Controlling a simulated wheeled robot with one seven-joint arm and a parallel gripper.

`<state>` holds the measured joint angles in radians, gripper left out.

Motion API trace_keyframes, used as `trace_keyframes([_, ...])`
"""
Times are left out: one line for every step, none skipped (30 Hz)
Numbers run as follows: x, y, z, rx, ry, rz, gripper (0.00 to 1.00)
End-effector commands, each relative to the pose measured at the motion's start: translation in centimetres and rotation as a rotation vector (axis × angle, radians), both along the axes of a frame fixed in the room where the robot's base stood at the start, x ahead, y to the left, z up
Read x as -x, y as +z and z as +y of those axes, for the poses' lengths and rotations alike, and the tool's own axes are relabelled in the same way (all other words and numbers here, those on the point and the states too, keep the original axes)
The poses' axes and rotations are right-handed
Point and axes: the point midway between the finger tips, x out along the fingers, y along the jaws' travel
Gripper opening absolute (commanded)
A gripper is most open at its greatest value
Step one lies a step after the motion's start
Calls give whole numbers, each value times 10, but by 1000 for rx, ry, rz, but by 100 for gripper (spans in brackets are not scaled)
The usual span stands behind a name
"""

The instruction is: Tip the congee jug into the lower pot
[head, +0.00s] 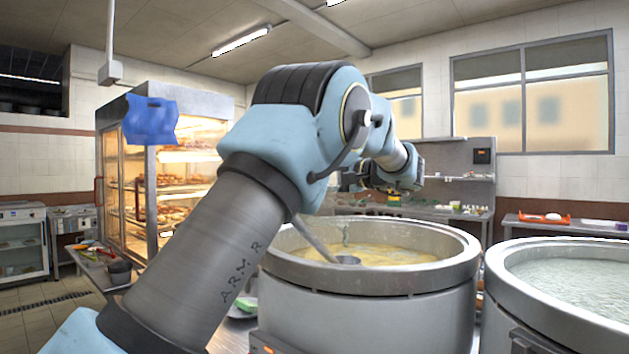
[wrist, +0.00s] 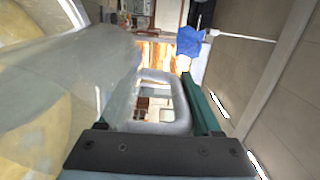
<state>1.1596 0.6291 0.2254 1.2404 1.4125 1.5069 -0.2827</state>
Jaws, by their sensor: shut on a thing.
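The congee jug (wrist: 75,75) is clear and translucent and fills the left of the wrist view. Its looped handle (wrist: 183,118) lies between the teal fingers of my gripper (wrist: 160,85), which is shut on it. The jug looks tilted, and yellowish pot contents show beside and through it. Whether it holds congee I cannot tell. In the head view my arm hides most of the jug. One pot (head: 365,305) holds yellowish congee, with a ladle (head: 345,259) in it. Another pot (head: 560,315), at right, holds whitish liquid. Which rim is lower is unclear.
A lit pastry cabinet (head: 150,170) stands at left with a blue cloth (head: 150,120) in front of its top. A side bench (head: 105,272) with a dark container stands below it. A counter with an orange tray (head: 543,219) runs along the back right.

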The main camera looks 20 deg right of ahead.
Motion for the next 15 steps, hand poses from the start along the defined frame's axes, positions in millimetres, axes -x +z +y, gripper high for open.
trace_keyframes([1, -2, -1, -5, -1, -8, 0])
trace_keyframes([2, -2, -1, -8, -1, -13, 0])
trace_keyframes([3, -2, -2, -13, -1, -19, 0])
trace_keyframes([3, -2, -2, -16, 0, -24, 0])
trace_keyframes([4, -2, -2, -18, 0, -30, 0])
trace_keyframes([4, -3, -3, -22, 1, -36, 0])
trace_keyframes([5, -3, -3, -25, 1, -40, 0])
trace_keyframes([5, -3, -3, -28, 1, -45, 0])
trace_keyframes([6, -3, -4, -32, 0, -51, 0])
trace_keyframes([7, -3, -5, -35, 0, -56, 0])
trace_keyframes([8, -3, -5, -38, -1, -60, 0])
trace_keyframes([9, -4, -6, -42, -2, -67, 0])
trace_keyframes([10, -3, -6, -47, -2, -73, 0])
trace_keyframes([10, -2, -7, -51, -2, -80, 0])
trace_keyframes([11, -2, -7, -56, -1, -89, 0])
